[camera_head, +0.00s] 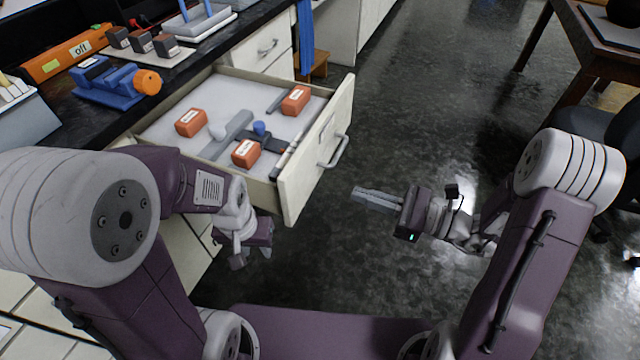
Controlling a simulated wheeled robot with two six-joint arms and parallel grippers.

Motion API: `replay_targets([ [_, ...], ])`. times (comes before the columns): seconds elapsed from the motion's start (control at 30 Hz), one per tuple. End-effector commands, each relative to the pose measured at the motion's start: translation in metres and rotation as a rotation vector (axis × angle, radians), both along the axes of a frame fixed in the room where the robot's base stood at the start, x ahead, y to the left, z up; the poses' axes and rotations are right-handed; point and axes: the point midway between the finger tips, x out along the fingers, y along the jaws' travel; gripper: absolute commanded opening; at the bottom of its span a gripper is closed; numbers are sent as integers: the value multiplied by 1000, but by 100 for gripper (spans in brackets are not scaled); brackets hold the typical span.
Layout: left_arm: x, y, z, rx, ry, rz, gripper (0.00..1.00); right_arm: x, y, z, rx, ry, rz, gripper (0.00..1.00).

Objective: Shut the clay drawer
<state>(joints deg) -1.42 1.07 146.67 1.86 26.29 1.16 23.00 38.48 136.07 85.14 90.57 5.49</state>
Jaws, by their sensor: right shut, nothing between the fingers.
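The clay drawer (317,150) stands pulled out from the counter. Its cream front has a grey bar handle (338,153) facing right. Inside lie orange-red clay blocks with white labels, such as one at the back (295,100), and some grey and dark tools. My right gripper (356,196) is in front of the drawer, below and to the right of the handle and apart from it; its fingers are shut with nothing between them. My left gripper (254,252) hangs below and left of the drawer front, partly hidden by its own arm; its fingers are not clear.
A black counter (55,120) runs along the left, with a blue and orange vise-like tool (115,82) and small dark blocks on it. Another closed drawer (262,45) is behind the open one. A wooden table (590,60) stands at the upper right. The floor between is clear.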

Motion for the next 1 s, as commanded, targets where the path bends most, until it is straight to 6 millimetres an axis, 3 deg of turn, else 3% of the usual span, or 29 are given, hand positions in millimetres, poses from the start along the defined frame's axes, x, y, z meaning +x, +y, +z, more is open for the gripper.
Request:
replay_targets([
  [0.3, 0, 0, -20, 0, 1, 0, 36, 19, 67, -3, -1, -3, 9, 0],
  [0.5, 0, 0, -27, 0, 1, 0, 36, 29, 93, -2, -2, -2, 4, 0],
  [1.0, 0, 0, -27, 0, 1, 0, 36, 33, 101, 0, -2, 0, 2, 0],
])
